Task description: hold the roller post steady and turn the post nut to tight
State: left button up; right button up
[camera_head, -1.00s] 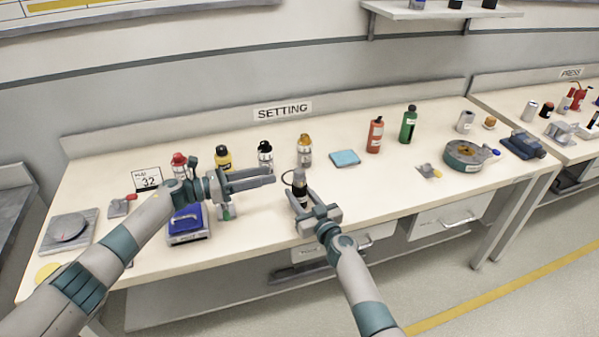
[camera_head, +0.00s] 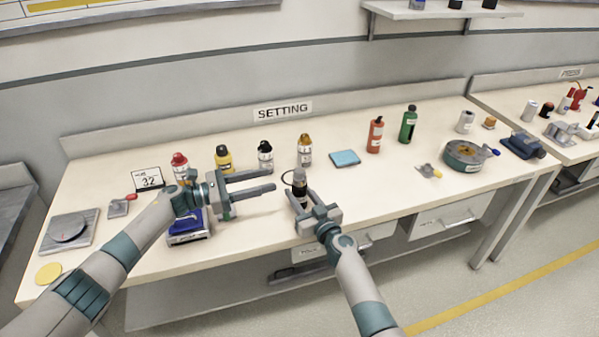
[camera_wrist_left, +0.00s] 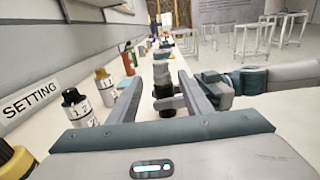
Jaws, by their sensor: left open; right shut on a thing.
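The roller post (camera_head: 301,193) is a dark upright cylinder near the table's front edge. The grey post nut (camera_head: 300,175) sits on its top. My right gripper (camera_head: 308,209) is shut on the post low down, from the front. My left gripper (camera_head: 273,179) is open and empty, to the left of the post, with its fingers pointing at it. In the left wrist view the post (camera_wrist_left: 168,101) and the grey nut (camera_wrist_left: 161,73) appear between the two open fingers, beyond or near their tips. Whether the nut is tight cannot be seen.
Several bottles stand behind, among them a silver one with an orange cap (camera_head: 304,151). A blue box (camera_head: 187,229) is under my left wrist. A blue cloth (camera_head: 345,158) lies to the right. The table between cloth and post is clear.

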aim_at(300, 170)
pick_arm(q)
jog(key=x, duration=1.1)
jog(key=shift+d, duration=0.2)
jog(key=c, duration=1.1)
